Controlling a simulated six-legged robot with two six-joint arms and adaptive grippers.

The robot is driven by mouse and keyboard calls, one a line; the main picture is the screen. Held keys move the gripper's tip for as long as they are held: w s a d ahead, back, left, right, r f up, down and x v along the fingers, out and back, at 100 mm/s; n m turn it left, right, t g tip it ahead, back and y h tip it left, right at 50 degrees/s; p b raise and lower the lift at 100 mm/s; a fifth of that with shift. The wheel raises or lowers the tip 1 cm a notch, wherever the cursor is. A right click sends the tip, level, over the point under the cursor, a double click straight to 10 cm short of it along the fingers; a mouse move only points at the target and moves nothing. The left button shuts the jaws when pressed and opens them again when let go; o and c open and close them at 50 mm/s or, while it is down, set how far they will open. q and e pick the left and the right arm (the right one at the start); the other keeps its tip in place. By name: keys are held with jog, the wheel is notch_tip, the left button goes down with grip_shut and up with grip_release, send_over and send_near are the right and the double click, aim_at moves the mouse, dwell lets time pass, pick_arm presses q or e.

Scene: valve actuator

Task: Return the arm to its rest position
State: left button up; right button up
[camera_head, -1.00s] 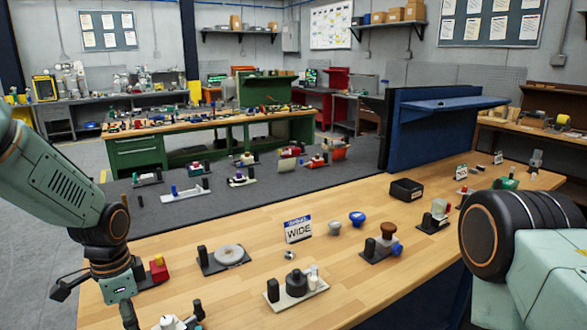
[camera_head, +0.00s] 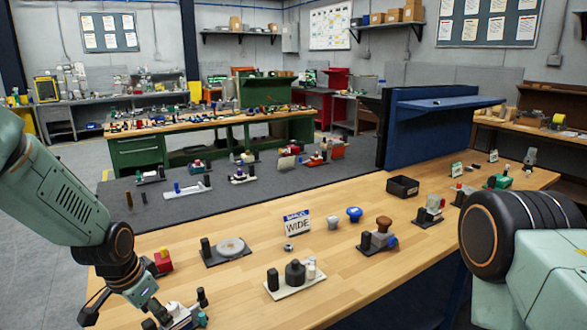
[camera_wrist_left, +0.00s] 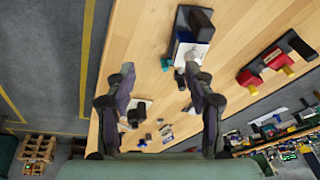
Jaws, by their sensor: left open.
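My left arm comes in from the left in the head view. Its gripper (camera_head: 118,314) is over the left end of the wooden workbench (camera_head: 345,275). In the left wrist view the gripper (camera_wrist_left: 159,78) has its two fingers spread apart, with nothing held between them. A white-based device with blue and black parts (camera_head: 180,316) stands close to the right of the gripper. A device with a black block (camera_wrist_left: 194,19) shows beyond the fingers in the wrist view. My right arm shows only as a link at the lower right; its gripper is out of view.
A red block fixture (camera_head: 162,261) is just behind the left gripper. A round grey disc (camera_head: 231,246), a dark knob fixture (camera_head: 295,273), a "WIDE" sign (camera_head: 297,223) and a black box (camera_head: 402,186) stand further right.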

pick_arm(q)
jog(key=s+d+f+n+b, duration=0.2)
jog(key=s+f, duration=0.1)
jog(key=f, duration=0.3)
jog(key=s+d+f+n+b, duration=0.1)
jog(key=s+f+n+b, duration=0.1)
jog(key=s+f+b, duration=0.3)
jog(key=s+d+f+n+g+b, duration=0.2)
jog(key=s+f+b, duration=1.1)
jog(key=s+f, duration=1.4)
jog(key=shift+s+d+n+g+y, duration=0.25)
jog(key=shift+d+n+g+y, duration=0.05)
jog(key=shift+g, duration=0.4)
